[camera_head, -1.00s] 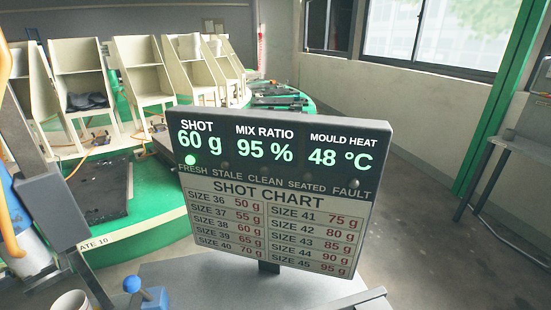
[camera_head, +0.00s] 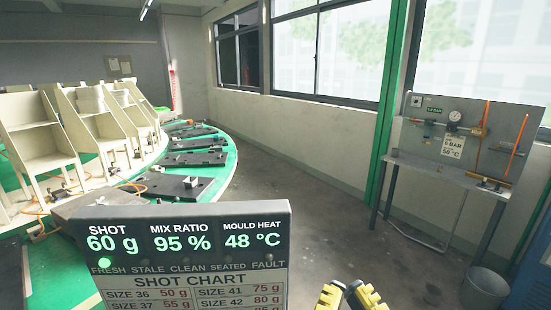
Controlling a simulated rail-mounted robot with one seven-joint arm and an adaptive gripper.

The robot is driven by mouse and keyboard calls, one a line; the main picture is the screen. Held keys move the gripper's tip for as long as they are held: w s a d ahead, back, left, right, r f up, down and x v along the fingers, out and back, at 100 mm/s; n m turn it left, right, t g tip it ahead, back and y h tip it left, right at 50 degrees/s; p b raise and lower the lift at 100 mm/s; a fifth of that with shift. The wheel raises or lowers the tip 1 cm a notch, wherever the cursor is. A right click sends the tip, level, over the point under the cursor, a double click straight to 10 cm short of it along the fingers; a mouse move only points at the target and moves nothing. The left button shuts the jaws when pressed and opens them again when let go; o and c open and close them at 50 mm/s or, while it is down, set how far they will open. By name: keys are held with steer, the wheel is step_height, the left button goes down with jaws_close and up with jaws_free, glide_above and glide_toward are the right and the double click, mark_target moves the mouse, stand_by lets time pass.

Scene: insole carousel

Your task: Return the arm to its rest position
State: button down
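Two yellow-and-dark parts at the bottom edge of the head view look like the fingers of my gripper (camera_head: 347,289). They are cut off by the frame, and a narrow gap shows between them. Whether they are open or shut is unclear, and I see no object between them. The rest of my arm is out of view. The fingers appear just right of the display panel (camera_head: 190,280), which reads shot 60 g, mix ratio 95 %, mould heat 48 °C. Its green lamp is lit above FRESH.
The green carousel (camera_head: 215,178) with cream seat-like stations (camera_head: 35,140) and dark plates (camera_head: 190,160) curves along the left. A grey bench with a gauge board (camera_head: 465,140) stands at the right, with a bin (camera_head: 485,288) below. The floor (camera_head: 310,225) between is clear.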

step_height(320, 180, up, 35)
steer(key=p, duration=3.2)
steer(key=shift+p, duration=0.4)
